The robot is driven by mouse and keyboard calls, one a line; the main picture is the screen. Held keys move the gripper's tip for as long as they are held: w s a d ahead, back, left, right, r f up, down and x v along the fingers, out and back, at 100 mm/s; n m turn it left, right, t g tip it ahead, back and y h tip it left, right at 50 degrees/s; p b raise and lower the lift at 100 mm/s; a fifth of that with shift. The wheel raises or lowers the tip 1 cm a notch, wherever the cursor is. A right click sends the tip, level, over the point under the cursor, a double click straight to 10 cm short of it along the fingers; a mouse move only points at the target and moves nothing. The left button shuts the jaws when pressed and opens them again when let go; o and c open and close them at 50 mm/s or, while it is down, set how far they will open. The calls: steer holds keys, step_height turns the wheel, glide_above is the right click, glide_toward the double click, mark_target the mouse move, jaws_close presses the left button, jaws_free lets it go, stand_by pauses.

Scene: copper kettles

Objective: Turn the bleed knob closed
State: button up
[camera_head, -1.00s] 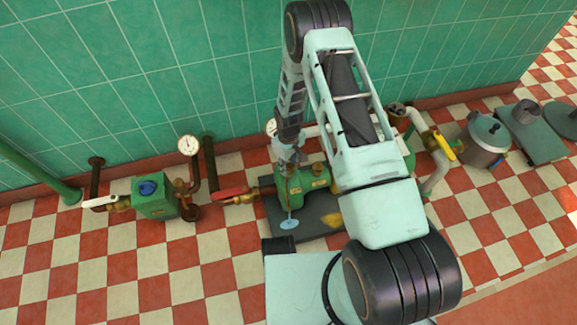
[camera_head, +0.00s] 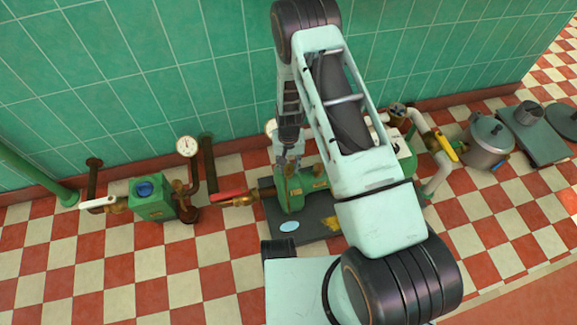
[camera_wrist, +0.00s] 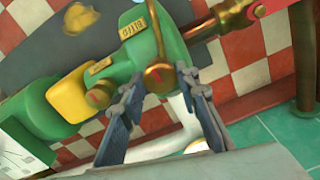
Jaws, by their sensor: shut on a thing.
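The bleed knob (camera_wrist: 158,77) is a round brass knob with a red mark, on the green pump body (camera_head: 292,192). In the wrist view it sits between the two blue-grey fingers of my gripper (camera_wrist: 161,82), which is shut on it. The pump body also shows in the wrist view (camera_wrist: 128,52), with a brass plate and a yellow part beside it. In the head view my gripper (camera_head: 290,157) points down onto the pump from above; the knob is hidden there.
A pale blue patch (camera_head: 289,226) lies on the dark mat (camera_head: 313,226) below the pump. A red-handled valve (camera_head: 232,196) is left of it, then a green box with a blue knob (camera_head: 144,189) and a gauge (camera_head: 187,146). A yellow-handled valve (camera_head: 446,148) and pot (camera_head: 489,146) are right.

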mark_target(289, 168)
steer(key=shift+m, duration=0.4)
steer(key=o, duration=1.2)
steer(key=shift+c, duration=0.2)
steer(key=shift+r, duration=0.15)
step_height(289, 168, up, 12)
